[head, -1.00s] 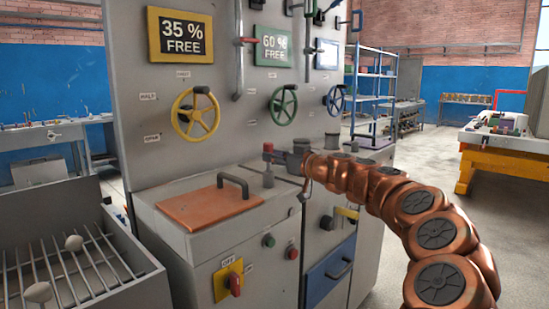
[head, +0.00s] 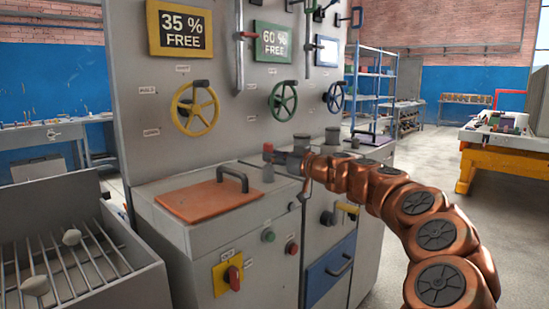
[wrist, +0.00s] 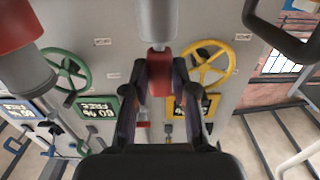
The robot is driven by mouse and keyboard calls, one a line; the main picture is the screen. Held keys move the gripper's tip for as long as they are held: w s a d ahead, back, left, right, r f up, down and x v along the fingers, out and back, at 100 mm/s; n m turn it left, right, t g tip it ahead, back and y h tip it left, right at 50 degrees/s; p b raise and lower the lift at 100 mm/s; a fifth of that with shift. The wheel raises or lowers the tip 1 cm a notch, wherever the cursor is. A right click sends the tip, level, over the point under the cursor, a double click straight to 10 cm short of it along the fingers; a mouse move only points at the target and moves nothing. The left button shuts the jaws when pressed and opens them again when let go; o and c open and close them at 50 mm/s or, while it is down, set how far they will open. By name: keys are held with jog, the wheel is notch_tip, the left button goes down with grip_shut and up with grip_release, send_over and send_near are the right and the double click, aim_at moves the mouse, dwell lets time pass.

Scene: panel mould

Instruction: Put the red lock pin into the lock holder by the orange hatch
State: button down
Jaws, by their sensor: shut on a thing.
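The red lock pin (head: 268,148) stands upright at the back edge of the counter, behind the orange hatch (head: 207,201). My gripper (head: 276,160) reaches it from the right and is shut on it. In the wrist view, which is upside down, the red part of the pin (wrist: 160,82) is between the two fingers (wrist: 160,92). The grey lock holder (head: 268,174) is a short cylinder directly below the pin. In the wrist view a grey cylinder (wrist: 157,18) lines up with the red part. I cannot tell how deep the pin sits in the holder.
The hatch's dark handle (head: 232,178) stands close left of the pin. Grey posts (head: 301,142) stand behind my gripper. The panel carries yellow (head: 195,108) and green handwheels (head: 283,101). A grated bin (head: 75,260) is at the left.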

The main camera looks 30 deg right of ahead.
jog(key=shift+f+b, duration=0.6)
jog(key=c, duration=0.8)
grip_release()
jog(key=shift+c, duration=0.2)
jog(key=v, duration=1.2)
jog(key=shift+r, duration=0.15)
